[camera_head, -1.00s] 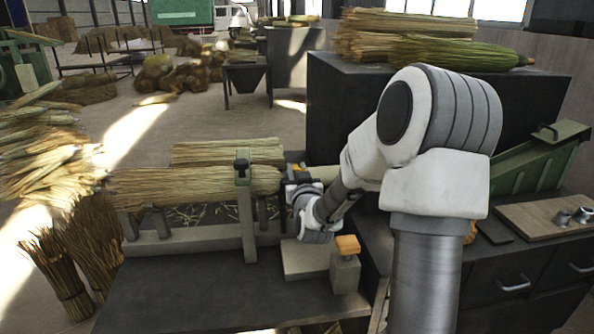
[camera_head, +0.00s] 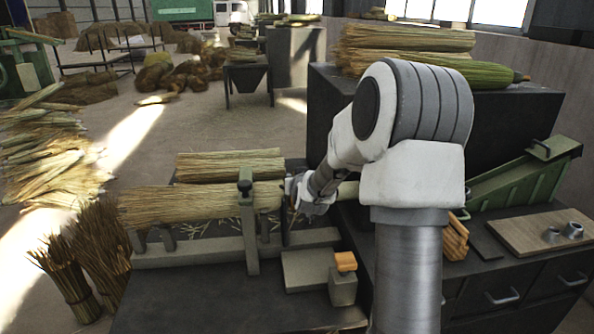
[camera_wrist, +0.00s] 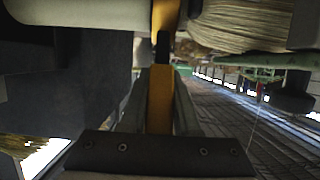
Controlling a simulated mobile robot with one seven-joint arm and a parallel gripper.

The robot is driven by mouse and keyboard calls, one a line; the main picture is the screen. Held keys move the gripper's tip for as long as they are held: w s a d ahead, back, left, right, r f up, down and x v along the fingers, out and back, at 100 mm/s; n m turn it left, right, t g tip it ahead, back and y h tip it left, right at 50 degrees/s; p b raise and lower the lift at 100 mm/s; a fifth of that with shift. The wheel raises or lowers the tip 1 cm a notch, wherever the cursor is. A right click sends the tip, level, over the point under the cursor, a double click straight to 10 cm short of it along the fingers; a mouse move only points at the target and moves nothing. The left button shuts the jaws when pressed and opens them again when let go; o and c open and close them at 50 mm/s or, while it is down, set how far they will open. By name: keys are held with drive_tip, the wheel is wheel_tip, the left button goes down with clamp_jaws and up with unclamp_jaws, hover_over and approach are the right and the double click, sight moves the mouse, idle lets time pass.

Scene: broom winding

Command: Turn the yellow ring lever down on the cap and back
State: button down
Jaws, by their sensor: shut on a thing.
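The yellow ring lever shows in the wrist view, its ring (camera_wrist: 165,14) around the end of the broom at the top and its arm (camera_wrist: 160,105) running down between my two fingers. My gripper (camera_wrist: 160,88) is shut on that arm. In the head view my gripper (camera_head: 292,188) is at the right end of the front straw bundle (camera_head: 185,204), partly hidden by my own wrist, and the lever cannot be made out there. A pale handle (camera_wrist: 75,14) meets the ring from the left in the wrist view, and bound straw (camera_wrist: 240,25) lies to its right. The cap cannot be told apart.
A grey clamp post (camera_head: 247,225) stands left of my gripper. A small block with an orange top (camera_head: 345,262) stands below it on the dark bench (camera_head: 200,300). A second straw bundle (camera_head: 230,165) lies behind. A dark cabinet (camera_head: 335,105) rises behind my arm.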

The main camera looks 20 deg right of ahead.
drive_tip(key=w+g+p, duration=0.1)
drive_tip(key=p, duration=0.1)
drive_tip(key=w+r+g+p, duration=0.1)
drive_tip(key=p, duration=0.1)
drive_tip(key=r+p, duration=0.1)
drive_tip(key=p, duration=0.1)
drive_tip(key=shift+w+d+r+g+y, duration=0.1)
drive_tip(key=shift+w+d+g+y, duration=0.2)
drive_tip(key=shift+w+g+y, duration=0.1)
drive_tip(key=w+g+p, duration=0.1)
drive_tip(key=p, duration=0.2)
drive_tip(key=shift+w+d+r, duration=0.1)
drive_tip(key=shift+w+d, duration=0.05)
drive_tip(key=shift+d, duration=0.05)
drive_tip(key=w+g+p, duration=0.1)
drive_tip(key=p, duration=0.1)
drive_tip(key=g+y+p, duration=0.1)
drive_tip(key=p, duration=0.1)
drive_tip(key=shift+w+d+f, duration=0.2)
drive_tip(key=shift+w+d, duration=0.1)
drive_tip(key=shift+w, duration=0.05)
drive_tip(key=shift+w+d+f+g+p, duration=0.2)
drive_tip(key=shift+w+g+p, duration=0.3)
drive_tip(key=shift+p, duration=0.3)
drive_tip(key=shift+w+d+f+g+p, duration=0.1)
drive_tip(key=shift+w+f+g+p, duration=0.2)
drive_tip(key=shift+g+p, duration=0.4)
drive_tip(key=shift+r+y, duration=0.1)
drive_tip(key=shift+y, duration=0.2)
